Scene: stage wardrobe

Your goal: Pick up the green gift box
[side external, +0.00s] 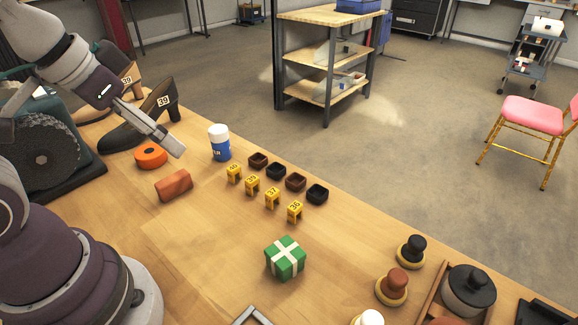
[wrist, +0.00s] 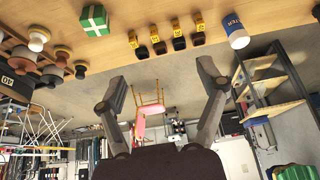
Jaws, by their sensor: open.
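The green gift box (side external: 286,258) with white ribbon sits upright on the wooden table near the middle front in the side view. In the wrist view the gift box (wrist: 94,20) shows at the top left, beyond the fingertips. My gripper (side external: 176,148) is above the table at the left in the side view, well away from the box. In the wrist view my gripper (wrist: 162,85) has its two fingers spread wide with nothing between them.
Yellow numbered stands (side external: 252,184) and small dark trays (side external: 296,181) line the table behind the box. Brush-like knobs (side external: 392,287) stand right of the box.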

